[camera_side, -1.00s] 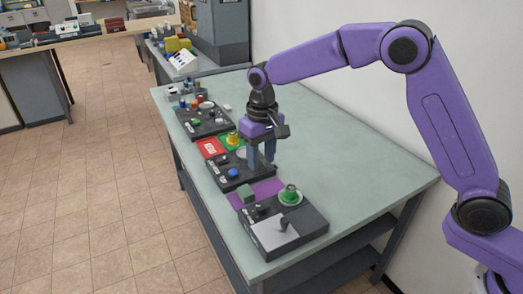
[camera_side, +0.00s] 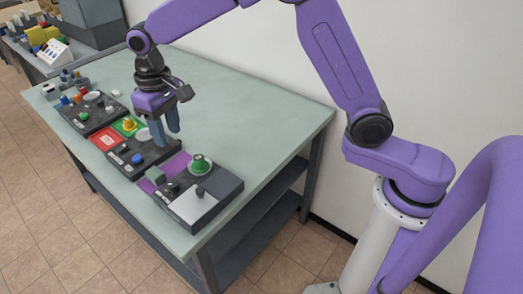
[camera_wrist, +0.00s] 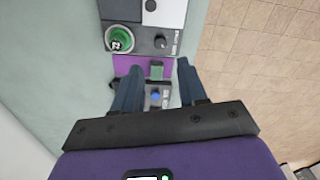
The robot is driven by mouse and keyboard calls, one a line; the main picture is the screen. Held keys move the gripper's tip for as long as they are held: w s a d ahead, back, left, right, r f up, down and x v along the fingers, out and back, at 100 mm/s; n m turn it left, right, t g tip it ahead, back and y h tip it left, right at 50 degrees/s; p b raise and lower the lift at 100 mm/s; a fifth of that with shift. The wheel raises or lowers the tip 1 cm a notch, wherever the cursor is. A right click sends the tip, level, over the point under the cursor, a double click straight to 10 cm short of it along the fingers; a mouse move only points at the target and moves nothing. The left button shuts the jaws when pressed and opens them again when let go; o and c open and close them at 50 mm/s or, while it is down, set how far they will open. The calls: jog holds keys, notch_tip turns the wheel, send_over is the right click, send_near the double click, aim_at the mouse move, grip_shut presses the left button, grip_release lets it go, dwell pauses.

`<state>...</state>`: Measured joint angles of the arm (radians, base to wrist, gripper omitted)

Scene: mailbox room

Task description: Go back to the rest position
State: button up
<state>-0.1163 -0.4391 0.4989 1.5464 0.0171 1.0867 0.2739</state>
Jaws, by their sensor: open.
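My gripper (camera_side: 166,135) is purple and black with blue-grey fingers. It points down above the middle dark control box (camera_side: 140,165) on the table. In the wrist view, the fingers of my gripper (camera_wrist: 155,88) are apart with nothing held between them. A blue button (camera_wrist: 155,96) on the middle box shows between the fingers. My arm bends up and back from the gripper to its base at the right.
The green-topped table (camera_side: 240,115) carries a near box with a green button (camera_side: 199,163), a purple mat (camera_side: 178,163), a green block (camera_side: 155,176), a red tray (camera_side: 106,138) and a far box (camera_side: 90,115). The table's right side is bare. A wall stands behind.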

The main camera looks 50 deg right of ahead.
jog(key=s+d+n, duration=0.3)
jog(key=s+d, duration=0.3)
jog(key=s, duration=0.4)
jog(key=s+d+n, duration=0.3)
jog(key=s+d, duration=0.3)
jog(key=s, duration=0.5)
jog(key=s+d+n, duration=0.3)
jog(key=s+d, duration=0.3)
jog(key=s, duration=0.5)
jog(key=shift+d+r, duration=0.2)
jog(key=shift+r, duration=0.05)
